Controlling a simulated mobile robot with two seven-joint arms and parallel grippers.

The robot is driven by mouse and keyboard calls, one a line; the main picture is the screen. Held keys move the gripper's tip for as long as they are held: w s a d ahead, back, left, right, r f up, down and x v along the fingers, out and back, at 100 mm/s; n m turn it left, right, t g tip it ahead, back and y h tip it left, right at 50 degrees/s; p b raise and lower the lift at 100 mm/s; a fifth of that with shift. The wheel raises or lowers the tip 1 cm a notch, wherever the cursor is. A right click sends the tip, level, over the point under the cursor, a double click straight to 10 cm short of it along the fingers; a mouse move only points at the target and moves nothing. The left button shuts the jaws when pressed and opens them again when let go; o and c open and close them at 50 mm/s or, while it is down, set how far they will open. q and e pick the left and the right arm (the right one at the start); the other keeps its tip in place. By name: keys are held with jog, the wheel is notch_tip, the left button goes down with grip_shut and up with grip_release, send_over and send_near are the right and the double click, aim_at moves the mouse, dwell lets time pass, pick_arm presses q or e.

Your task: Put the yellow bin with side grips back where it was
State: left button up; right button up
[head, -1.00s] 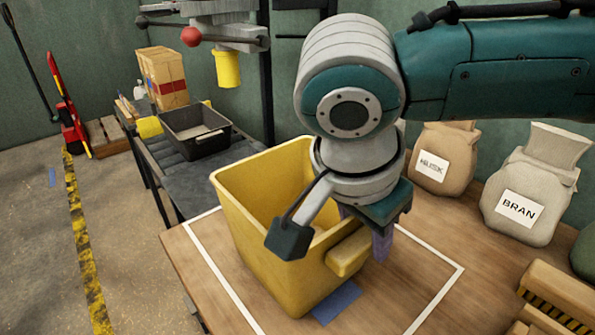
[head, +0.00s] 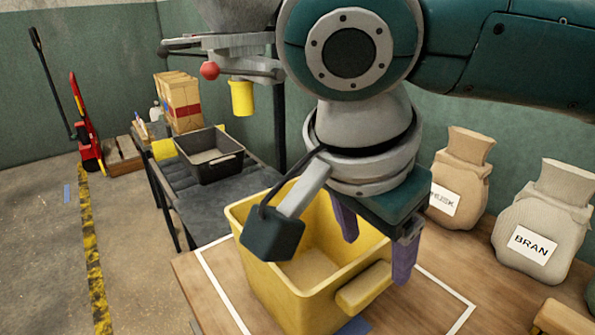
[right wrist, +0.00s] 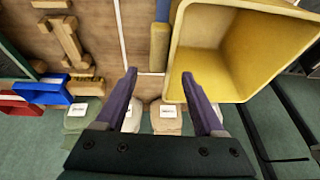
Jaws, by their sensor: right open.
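The yellow bin (head: 275,293) stands upright on the wooden table inside a white taped outline (head: 222,290). Its near-right side grip (head: 363,288) sticks out over the table. My right gripper (head: 375,245) is open and empty above that side of the bin. In the right wrist view, my right gripper (right wrist: 160,80) has one finger over the bin (right wrist: 245,55) and the other outside it. The side grip (right wrist: 159,46) lies ahead of the gap between them, apart from both fingertips. My arm hides part of the bin's far rim. My left gripper is not in view.
Sacks labelled HUSK (head: 459,185) and BRAN (head: 538,230) stand at the back right. A dark roller conveyor (head: 225,205) carries a black tray (head: 207,158) beyond the table. The right wrist view shows blue (right wrist: 42,91) and red (right wrist: 15,104) bins.

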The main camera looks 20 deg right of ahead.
jog(key=w+p+v, duration=0.1)
jog(key=v, duration=0.4)
jog(key=s+a+f+n+y, duration=0.5)
jog(key=s+a+n+y, duration=0.2)
jog(key=s+a+n, duration=0.25)
jog(key=s+d+f+n+h, duration=0.1)
jog(key=s+d+f+n, duration=0.1)
jog(key=d, duration=0.5)
jog(key=s+d+f+n+t+h, duration=0.1)
jog(key=s+d+f+n+h, duration=0.1)
jog(key=s+d+n, duration=0.2)
jog(key=s+d, duration=0.1)
jog(key=d, duration=0.1)
jog(key=shift+d, duration=0.4)
jog(key=shift+r+n, duration=0.1)
jog(key=shift+n, duration=0.15)
notch_tip(320, 180, up, 46)
jog(key=p, duration=4.6)
jog(key=shift+r, duration=0.1)
